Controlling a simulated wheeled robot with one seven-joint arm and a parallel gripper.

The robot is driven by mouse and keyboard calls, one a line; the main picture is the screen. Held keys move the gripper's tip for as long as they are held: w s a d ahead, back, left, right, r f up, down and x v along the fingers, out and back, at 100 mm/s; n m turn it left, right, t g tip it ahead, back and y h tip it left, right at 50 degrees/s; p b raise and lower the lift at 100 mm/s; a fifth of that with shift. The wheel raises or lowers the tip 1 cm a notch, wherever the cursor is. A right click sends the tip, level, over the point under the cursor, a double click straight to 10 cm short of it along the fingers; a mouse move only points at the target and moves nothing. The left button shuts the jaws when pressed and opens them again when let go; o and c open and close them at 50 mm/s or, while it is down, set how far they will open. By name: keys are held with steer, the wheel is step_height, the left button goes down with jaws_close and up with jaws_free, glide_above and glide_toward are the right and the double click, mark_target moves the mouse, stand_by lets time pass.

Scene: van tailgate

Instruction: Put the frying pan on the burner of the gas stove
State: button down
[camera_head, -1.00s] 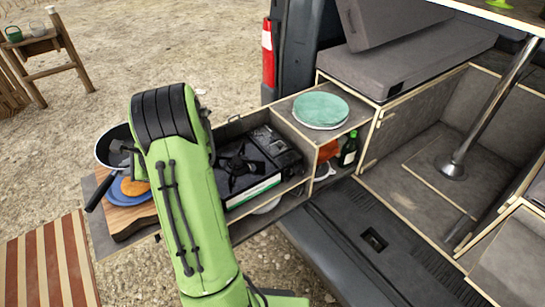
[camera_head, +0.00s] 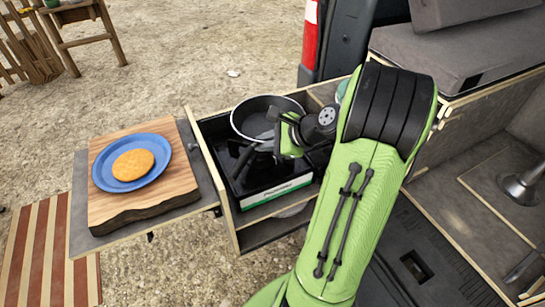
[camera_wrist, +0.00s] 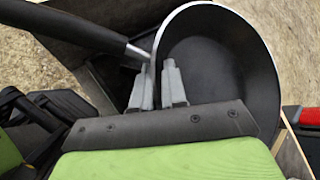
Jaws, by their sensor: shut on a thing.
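The black frying pan (camera_head: 252,122) is above the gas stove in the head view, over its back part. Its handle points down and left over the stove. My gripper (camera_wrist: 158,88) is shut on the pan near where the handle joins the rim; the pan's dark inside (camera_wrist: 220,70) fills the right of the wrist view. The gas stove (camera_head: 278,187) is a black unit with a white and green front strip, in the wooden drawer. The pan, its handle and my gripper cover much of its top, including most of the burner. Whether the pan touches the stove I cannot tell.
A wooden board (camera_head: 107,210) with a blue plate (camera_head: 161,175) and an orange-brown round food (camera_head: 133,165) lies on the shelf left of the stove. The drawer's wooden wall (camera_head: 207,160) stands between them.

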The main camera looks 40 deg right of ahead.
step_height(320, 180, down, 6)
steer(key=shift+f+b, duration=0.15)
steer(key=shift+b, duration=0.95)
steer(key=shift+d, duration=0.1)
steer(key=c, duration=1.6)
jaws_free()
steer(key=o, duration=0.4)
steer(key=shift+o, duration=0.2)
